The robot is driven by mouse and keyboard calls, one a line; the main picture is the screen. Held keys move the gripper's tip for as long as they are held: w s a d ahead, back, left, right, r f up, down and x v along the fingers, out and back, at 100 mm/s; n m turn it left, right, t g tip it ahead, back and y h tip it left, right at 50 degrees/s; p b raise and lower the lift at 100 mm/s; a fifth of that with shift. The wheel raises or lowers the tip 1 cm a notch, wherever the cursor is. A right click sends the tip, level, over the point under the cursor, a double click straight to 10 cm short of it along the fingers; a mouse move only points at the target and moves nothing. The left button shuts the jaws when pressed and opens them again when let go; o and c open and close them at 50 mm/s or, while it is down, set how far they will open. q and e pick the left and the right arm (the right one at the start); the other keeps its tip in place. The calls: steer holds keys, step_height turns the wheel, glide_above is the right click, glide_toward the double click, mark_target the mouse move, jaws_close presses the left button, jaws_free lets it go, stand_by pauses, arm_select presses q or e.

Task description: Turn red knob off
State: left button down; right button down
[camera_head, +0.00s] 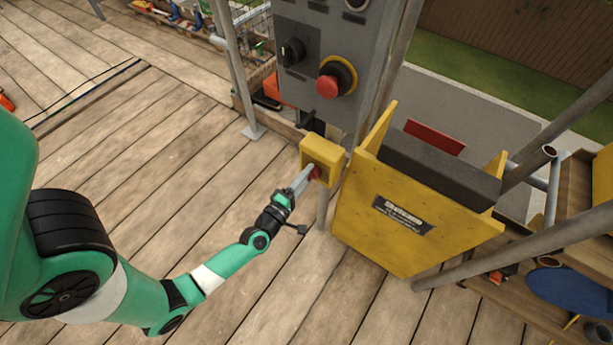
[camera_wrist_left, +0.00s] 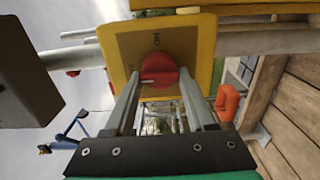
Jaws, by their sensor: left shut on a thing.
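The red knob (camera_wrist_left: 162,68) sits on the face of a yellow switch box (camera_wrist_left: 205,50) in the left wrist view. A white pointer line on the knob points toward picture left. In the head view the yellow box (camera_head: 319,150) is on a post, and a sliver of the red knob (camera_head: 317,174) shows at my fingertips. My left gripper (camera_head: 309,173) is shut on the knob, with one finger on each side of it in the left wrist view (camera_wrist_left: 159,80). My right gripper is in neither view.
A grey control panel (camera_head: 297,22) with a red mushroom button (camera_head: 328,86) and a black rotary switch (camera_head: 291,52) stands just behind the box. A yellow hopper (camera_head: 375,230) is close on the right. Metal poles (camera_head: 235,70) stand nearby. The plank floor (camera_head: 150,190) at left is mostly clear.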

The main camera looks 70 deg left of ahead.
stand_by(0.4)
arm_select(q)
steer(key=shift+c, duration=1.2)
jaws_free()
steer(key=p+v, duration=0.3)
steer(key=v, duration=0.8)
steer(key=shift+s+d, duration=0.2)
steer(key=shift+s, duration=0.1)
